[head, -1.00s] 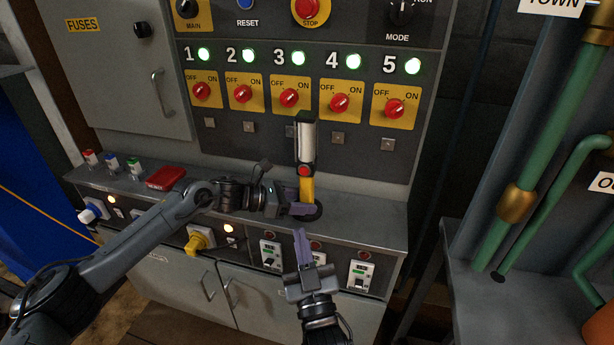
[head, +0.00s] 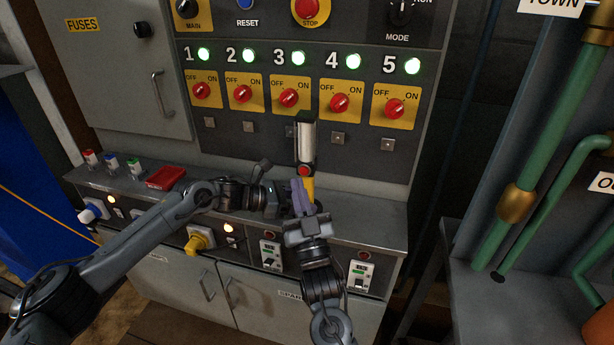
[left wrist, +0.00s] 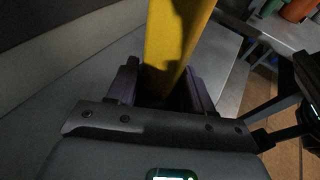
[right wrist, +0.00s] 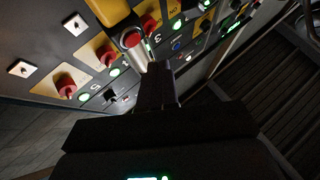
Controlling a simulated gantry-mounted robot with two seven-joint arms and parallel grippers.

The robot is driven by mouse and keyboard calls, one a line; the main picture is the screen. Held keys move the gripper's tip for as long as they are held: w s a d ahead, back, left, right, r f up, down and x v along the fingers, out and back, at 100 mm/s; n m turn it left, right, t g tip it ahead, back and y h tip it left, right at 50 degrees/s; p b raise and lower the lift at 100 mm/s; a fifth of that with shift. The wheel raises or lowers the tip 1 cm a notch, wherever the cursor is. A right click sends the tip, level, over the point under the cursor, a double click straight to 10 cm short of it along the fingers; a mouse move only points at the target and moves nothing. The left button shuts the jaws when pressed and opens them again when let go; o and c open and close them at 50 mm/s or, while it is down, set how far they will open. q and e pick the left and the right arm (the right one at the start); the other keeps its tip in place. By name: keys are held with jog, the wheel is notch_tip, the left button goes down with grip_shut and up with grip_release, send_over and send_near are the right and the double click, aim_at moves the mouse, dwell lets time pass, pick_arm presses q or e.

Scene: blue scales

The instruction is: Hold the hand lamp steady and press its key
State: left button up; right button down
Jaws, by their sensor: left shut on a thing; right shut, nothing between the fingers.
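The hand lamp has a white head (head: 306,140), a round red key (head: 304,171) and a yellow handle (head: 309,188). It stands upright above the bench ledge. My left gripper (head: 298,211) is shut on the yellow handle, which fills its jaws in the left wrist view (left wrist: 175,45); the right gripper partly hides this grip in the head view. My right gripper (head: 299,190) is shut and empty, its fingertips in front of the handle just below the key. In the right wrist view the red key (right wrist: 132,40) lies just beyond the fingertips (right wrist: 158,75); I cannot tell whether they touch.
The switch panel with red knobs (head: 340,103) and lit green lamps rises behind. The ledge is clear to the right (head: 375,213).

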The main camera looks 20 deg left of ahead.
aim_at(297, 160)
pick_arm(q)
jog(key=shift+f, duration=0.25)
pick_arm(e)
jog(key=shift+w+a, duration=0.1)
jog(key=shift+w, duration=1.1)
jog(key=shift+w+f, duration=0.1)
jog(key=shift+w, duration=0.4)
dwell(1.4)
jog(key=shift+s, duration=0.55)
jog(key=s, duration=0.6)
jog(key=shift+d, duration=0.25)
dwell(0.3)
